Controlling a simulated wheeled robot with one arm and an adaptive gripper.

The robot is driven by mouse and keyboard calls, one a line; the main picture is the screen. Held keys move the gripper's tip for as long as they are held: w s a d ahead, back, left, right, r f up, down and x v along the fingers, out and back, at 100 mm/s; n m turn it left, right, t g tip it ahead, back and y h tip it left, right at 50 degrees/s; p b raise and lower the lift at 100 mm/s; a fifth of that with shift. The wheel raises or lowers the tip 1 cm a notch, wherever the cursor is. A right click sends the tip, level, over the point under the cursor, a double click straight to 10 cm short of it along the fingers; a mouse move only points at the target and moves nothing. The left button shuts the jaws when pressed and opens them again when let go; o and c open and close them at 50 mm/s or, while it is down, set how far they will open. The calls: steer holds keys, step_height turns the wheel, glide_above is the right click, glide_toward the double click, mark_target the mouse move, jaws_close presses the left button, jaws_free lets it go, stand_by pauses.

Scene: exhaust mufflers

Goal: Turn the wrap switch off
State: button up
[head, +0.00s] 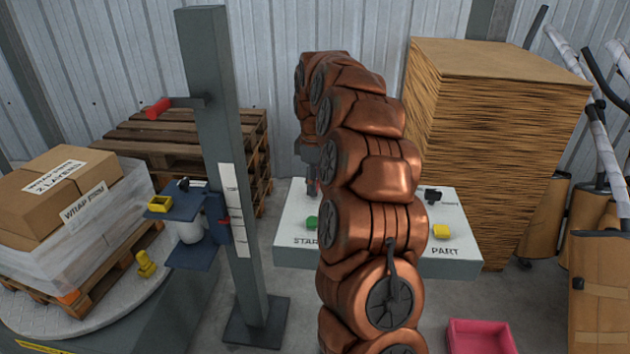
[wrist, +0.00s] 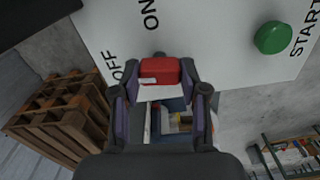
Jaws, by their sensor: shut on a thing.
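The wrap switch is a red block-like handle (wrist: 158,72) on a white panel (wrist: 205,35) in the wrist view. A small white mark shows on it. The printed word OFF is close to its left, and ON is farther up the panel. My gripper (wrist: 160,88) is shut on the red handle, with a finger on either side of it. Which word the handle points to is not clear. In the head view my copper arm reaches over the white panel (head: 283,240) and hides much of it, and a small red part (head: 312,188) shows below my gripper (head: 311,176).
A green START button (head: 312,222), a yellow button (head: 440,231) and a black knob (head: 433,195) are on the same panel. A grey post (head: 225,150) stands left. Stacked cardboard (head: 490,150) is behind right, pallets (head: 180,140) behind left, a pink bin (head: 480,338) in front.

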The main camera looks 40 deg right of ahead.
steer(key=shift+n, duration=0.9)
steer(key=o, duration=1.1)
steer(key=shift+o, duration=0.2)
steer(key=shift+r, duration=0.1)
step_height(320, 180, up, 12)
steer(key=shift+a, duration=0.1)
stand_by(0.4)
